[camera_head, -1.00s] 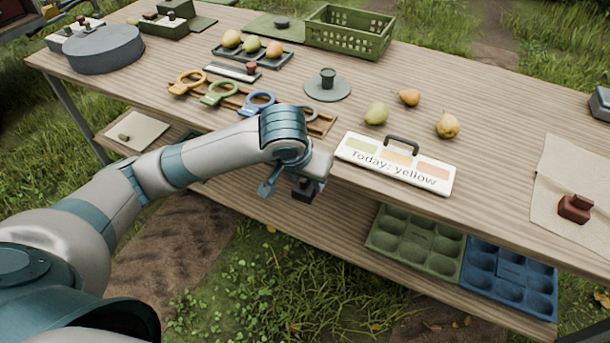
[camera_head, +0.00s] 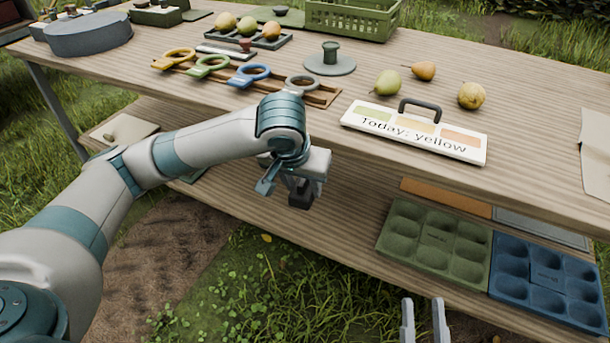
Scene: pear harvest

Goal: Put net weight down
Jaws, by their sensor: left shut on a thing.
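My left gripper (camera_head: 300,186) is in front of the table's front edge, pointing down over the lower shelf. It is shut on a small dark block (camera_head: 300,199), partly hidden between the fingers; I cannot tell for sure that this is the net weight. The block appears clear of the shelf boards, though its height is hard to judge. My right gripper (camera_head: 423,318) shows only its two pale fingers at the bottom edge, apart and with nothing between them.
A green tray (camera_head: 385,243) and a blue tray (camera_head: 497,285) lie on the lower shelf (camera_head: 345,240) at right. Above are a "Today: yellow" sign (camera_head: 365,128), loose pears (camera_head: 387,83), coloured ring-handled tools (camera_head: 208,67) and a green crate (camera_head: 353,20). Shelf boards left of the trays are bare.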

